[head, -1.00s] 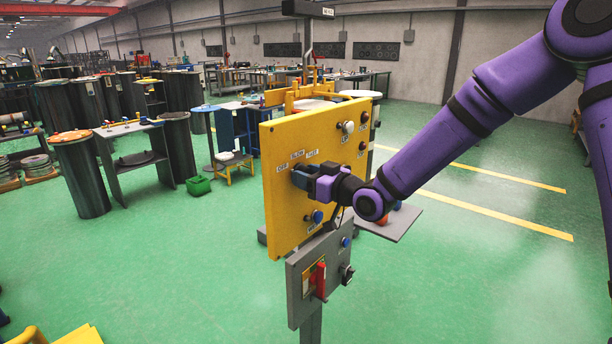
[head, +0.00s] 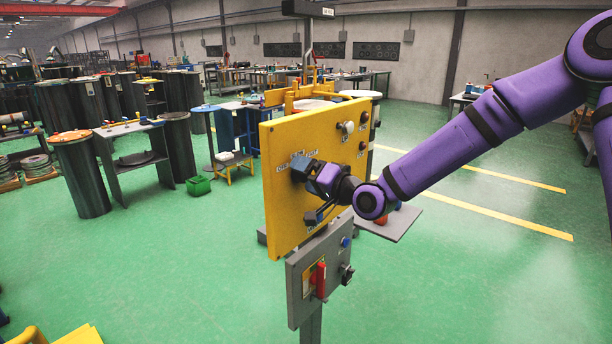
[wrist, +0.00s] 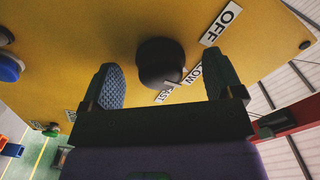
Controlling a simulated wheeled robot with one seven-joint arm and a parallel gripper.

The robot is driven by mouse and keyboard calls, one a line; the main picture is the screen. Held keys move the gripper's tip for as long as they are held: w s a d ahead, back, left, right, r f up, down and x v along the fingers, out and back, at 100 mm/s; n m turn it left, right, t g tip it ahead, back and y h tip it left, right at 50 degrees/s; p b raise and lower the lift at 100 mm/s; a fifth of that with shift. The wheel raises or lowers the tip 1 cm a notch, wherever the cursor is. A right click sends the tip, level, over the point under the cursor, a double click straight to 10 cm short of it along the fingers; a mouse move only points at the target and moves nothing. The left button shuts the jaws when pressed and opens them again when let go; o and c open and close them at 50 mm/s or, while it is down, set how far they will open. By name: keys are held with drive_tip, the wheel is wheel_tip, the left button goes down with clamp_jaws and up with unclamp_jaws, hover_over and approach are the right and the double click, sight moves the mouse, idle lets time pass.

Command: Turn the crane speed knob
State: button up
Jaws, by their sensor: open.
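The black round knob (wrist: 160,62) is on the yellow panel (head: 285,225), in the upper middle of the wrist view. The labels OFF (wrist: 221,24), SLOW (wrist: 194,73) and FAST (wrist: 168,94) are beside it, the last two partly covered. My gripper (wrist: 163,80) is open, with one finger on either side of the knob and a visible gap to each. In the head view my gripper (head: 308,190) is at the panel's front face and hides the knob. Which label the knob points at cannot be told.
Other knobs or buttons (head: 347,127) are on the panel's right part. A blue button (wrist: 9,68) is at the left of the wrist view. Below hangs a grey box with a red lever (head: 318,279).

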drive_tip(key=v, duration=0.6)
idle(0.7)
drive_tip(key=s+d+r+n+g+h, duration=0.1)
drive_tip(key=s+d+r+h, duration=0.1)
drive_tip(key=s+d+h, duration=0.5)
drive_tip(key=s+d+r+n+g+h, duration=0.1)
drive_tip(key=s+d+r+h, duration=0.1)
drive_tip(key=d+h, duration=0.6)
drive_tip(key=s+d+r+g, duration=0.2)
drive_tip(key=s+d, duration=0.4)
drive_tip(key=s, duration=0.6)
drive_tip(key=s+d+r+m+g, duration=0.1)
drive_tip(key=s+d+r, duration=0.4)
drive_tip(key=s, duration=0.7)
drive_tip(key=shift+d+g+y, duration=0.4)
drive_tip(key=shift+d, duration=0.3)
